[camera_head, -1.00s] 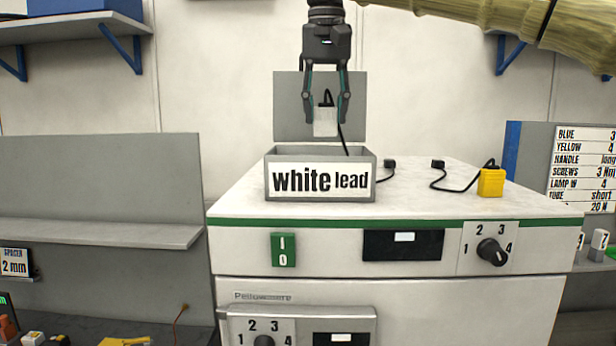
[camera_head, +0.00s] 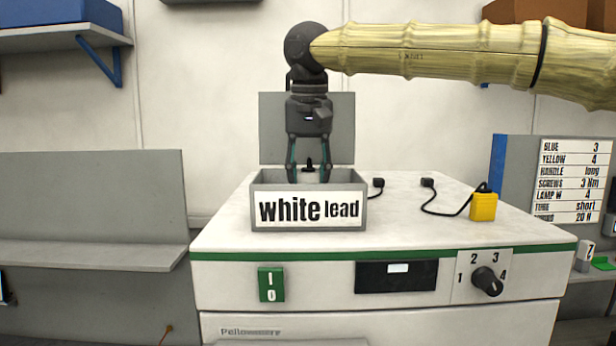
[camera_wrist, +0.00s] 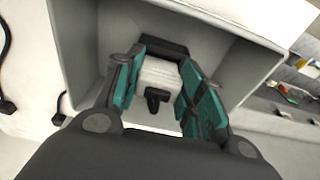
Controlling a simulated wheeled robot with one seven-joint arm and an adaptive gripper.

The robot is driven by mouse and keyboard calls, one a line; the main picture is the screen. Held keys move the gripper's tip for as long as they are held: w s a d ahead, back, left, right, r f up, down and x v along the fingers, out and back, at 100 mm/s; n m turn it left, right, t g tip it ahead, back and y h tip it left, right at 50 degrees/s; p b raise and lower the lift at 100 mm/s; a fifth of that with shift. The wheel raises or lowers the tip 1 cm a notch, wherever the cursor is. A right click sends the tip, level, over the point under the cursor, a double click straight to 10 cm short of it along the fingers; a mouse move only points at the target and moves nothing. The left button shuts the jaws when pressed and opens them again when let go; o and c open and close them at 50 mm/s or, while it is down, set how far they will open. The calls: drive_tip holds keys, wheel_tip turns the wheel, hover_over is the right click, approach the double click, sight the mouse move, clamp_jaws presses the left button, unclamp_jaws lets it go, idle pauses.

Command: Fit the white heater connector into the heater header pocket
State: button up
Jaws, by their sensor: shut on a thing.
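My gripper (camera_head: 308,176) points down, with its fingertips behind the front wall of the open grey box labelled "white lead" (camera_head: 258,220). In the wrist view, my gripper (camera_wrist: 160,85) has its teal fingers on both sides of the white connector (camera_wrist: 160,72) and is shut on it. The connector's black cable end (camera_wrist: 156,98) faces the wrist camera. In the head view the white body is hidden by the box's front wall; only a black tip (camera_head: 309,163) shows between the fingers. The grey box walls (camera_wrist: 85,50) surround the fingers in the wrist view. I cannot make out a separate header pocket.
The box stands on a white machine top (camera_head: 410,220). A yellow connector (camera_head: 483,207) on a black cable (camera_head: 445,212) and a black plug (camera_head: 377,184) lie to its right. A grey panel (camera_head: 342,135) stands behind the box. A sign board (camera_head: 570,180) is at right.

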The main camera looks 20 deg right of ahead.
drive_tip(key=shift+s+f, duration=0.15)
drive_tip(key=shift+f, duration=0.35)
drive_tip(key=shift+c, duration=0.5)
drive_tip(key=shift+f, duration=0.35)
drive_tip(key=shift+c, duration=0.5)
drive_tip(key=o, duration=0.9)
drive_tip(key=shift+o, duration=1.4)
drive_tip(key=shift+w, duration=0.2)
drive_tip(key=shift+w+d, duration=0.1)
drive_tip(key=shift+r, duration=0.1)
drive_tip(key=shift+r, duration=0.2)
wheel_tip(320, 180, up, 11)
drive_tip(key=s+b, duration=0.1)
drive_tip(key=b, duration=0.2)
drive_tip(key=shift+s+a+r, duration=0.2)
drive_tip(key=shift+s+a, duration=0.05)
drive_tip(key=shift+s, duration=0.1)
